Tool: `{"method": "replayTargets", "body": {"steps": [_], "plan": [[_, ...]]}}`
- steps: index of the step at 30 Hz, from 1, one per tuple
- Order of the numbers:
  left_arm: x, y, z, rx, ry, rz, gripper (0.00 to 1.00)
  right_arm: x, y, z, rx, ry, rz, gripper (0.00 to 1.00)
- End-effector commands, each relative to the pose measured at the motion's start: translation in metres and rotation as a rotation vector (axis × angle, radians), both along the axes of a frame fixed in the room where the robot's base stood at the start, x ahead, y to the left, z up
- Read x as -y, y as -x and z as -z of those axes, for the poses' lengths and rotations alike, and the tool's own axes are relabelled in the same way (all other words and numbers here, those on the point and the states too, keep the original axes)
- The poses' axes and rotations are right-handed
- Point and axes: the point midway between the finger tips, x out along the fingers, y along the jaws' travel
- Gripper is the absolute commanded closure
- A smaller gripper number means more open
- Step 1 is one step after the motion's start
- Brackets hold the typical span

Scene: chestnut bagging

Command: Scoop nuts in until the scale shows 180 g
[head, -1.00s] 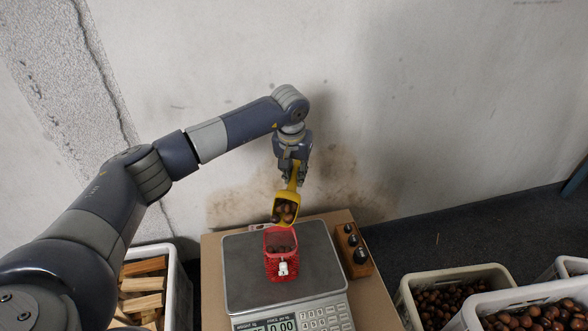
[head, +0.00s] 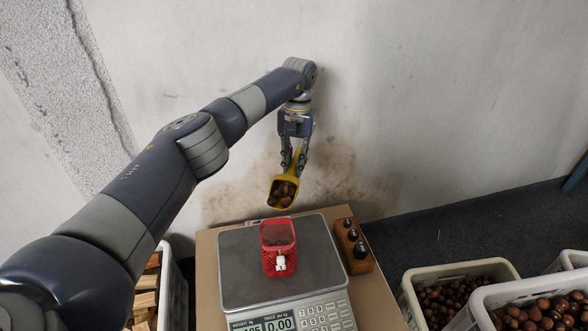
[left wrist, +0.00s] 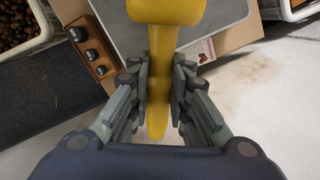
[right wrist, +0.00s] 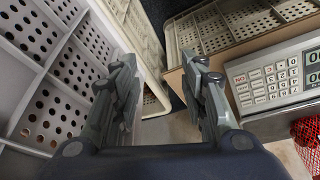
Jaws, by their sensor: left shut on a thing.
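My left gripper (head: 293,165) is shut on the handle of a yellow scoop (head: 292,182), which also shows in the left wrist view (left wrist: 158,112). The scoop tilts down toward the camera with several brown nuts (head: 282,194) in it. It hangs behind and above a red mesh bag (head: 268,262) with a white tag. The bag stands on the scale (head: 235,265) with nuts inside. The weight readout (head: 252,327) is cut off at the frame's edge and hard to read. My right gripper (right wrist: 162,85) is open and empty in the right wrist view.
Wooden block with weights (head: 352,243) stands right of the scale. Crates of nuts (head: 410,290) (head: 480,312) stand at right; a crate of firewood (head: 178,300) stands at left. The right gripper is beside a white perforated crate (right wrist: 60,90). A wall rises behind the scale.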

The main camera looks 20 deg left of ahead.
Motion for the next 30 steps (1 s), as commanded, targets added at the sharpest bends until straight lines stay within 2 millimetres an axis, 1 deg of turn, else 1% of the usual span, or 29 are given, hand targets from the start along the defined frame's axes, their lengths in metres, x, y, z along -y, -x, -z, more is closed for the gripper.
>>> {"method": "replayTargets", "body": {"steps": [2,7,12,14,23,25,30], "plan": [[0.001,-0.001,0.003,-0.015,0.003,-0.001,1.0,-0.002,-0.004,-0.003,0.034,-0.005,-0.002,0.6],[0.001,-0.001,0.001,-0.04,0.007,-0.001,1.0,-0.004,-0.01,-0.015,0.082,-0.014,-0.005,0.6],[0.001,-0.001,-0.002,-0.05,0.011,-0.001,1.0,-0.004,-0.011,-0.022,0.101,-0.019,-0.006,0.6],[0.001,-0.001,-0.004,-0.052,0.011,-0.001,1.0,-0.003,-0.008,-0.024,0.09,-0.016,-0.004,0.6],[0.0,0.0,-0.019,-0.053,0.011,0.0,1.0,0.006,0.025,-0.023,-0.052,0.012,0.007,0.6],[0.0,-0.001,-0.029,-0.052,0.011,0.0,1.0,0.006,0.026,-0.031,-0.055,0.014,0.008,0.6],[0.0,0.0,-0.033,-0.053,0.011,-0.001,1.0,0.006,0.026,-0.035,-0.055,0.014,0.008,0.6]]}}
